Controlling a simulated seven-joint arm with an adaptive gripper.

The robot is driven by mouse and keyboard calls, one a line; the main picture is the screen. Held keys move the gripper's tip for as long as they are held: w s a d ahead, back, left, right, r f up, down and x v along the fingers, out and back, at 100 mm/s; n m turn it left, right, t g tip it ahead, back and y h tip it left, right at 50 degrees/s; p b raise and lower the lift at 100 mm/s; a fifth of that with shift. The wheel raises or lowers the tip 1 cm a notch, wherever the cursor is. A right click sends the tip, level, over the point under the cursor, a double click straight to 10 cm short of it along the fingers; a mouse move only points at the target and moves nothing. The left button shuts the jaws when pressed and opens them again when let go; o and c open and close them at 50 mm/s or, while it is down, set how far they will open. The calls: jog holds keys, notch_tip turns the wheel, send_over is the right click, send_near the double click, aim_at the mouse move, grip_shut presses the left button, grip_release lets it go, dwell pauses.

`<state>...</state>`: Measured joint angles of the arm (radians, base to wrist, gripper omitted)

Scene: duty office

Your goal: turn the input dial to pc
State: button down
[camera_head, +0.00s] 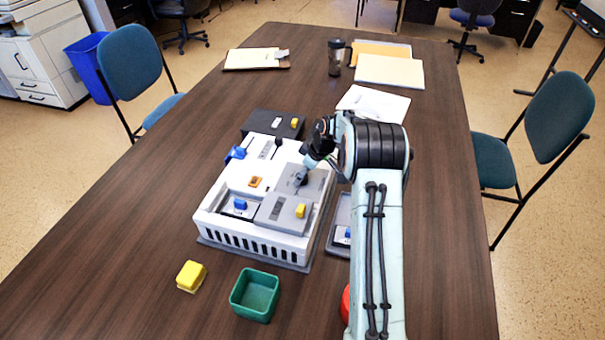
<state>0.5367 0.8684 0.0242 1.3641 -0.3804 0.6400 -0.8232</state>
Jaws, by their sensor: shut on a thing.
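A white and grey device (237,222) with several coloured knobs and switches stands on the table's middle. My gripper (301,179) reaches down from the right onto the grey panel (315,186) at the device's upper right. Its fingers are shut on a small dark part there, which looks like the input dial. The fingers hide most of this part, so its pointing direction cannot be told. The panel's markings, including any pc label, are too small to read.
My arm covers the table right of the device and partly hides a grey tray (336,246) and a red object (345,305). A yellow block (191,276) and a green open box (255,294) stand in front. A black box (273,125) adjoins the device's back. Papers and a dark cup (335,58) lie farther back.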

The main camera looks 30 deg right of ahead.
jog(key=shift+a+m, duration=0.1)
jog(key=shift+m, duration=0.2)
jog(key=m+h, duration=0.2)
jog(key=m, duration=0.3)
jog(key=shift+a, duration=0.1)
jog(key=m+h, duration=0.2)
jog(key=m, duration=0.4)
jog(key=shift+f, duration=0.1)
jog(key=shift+h, duration=0.3)
jog(key=c, duration=0.7)
grip_release()
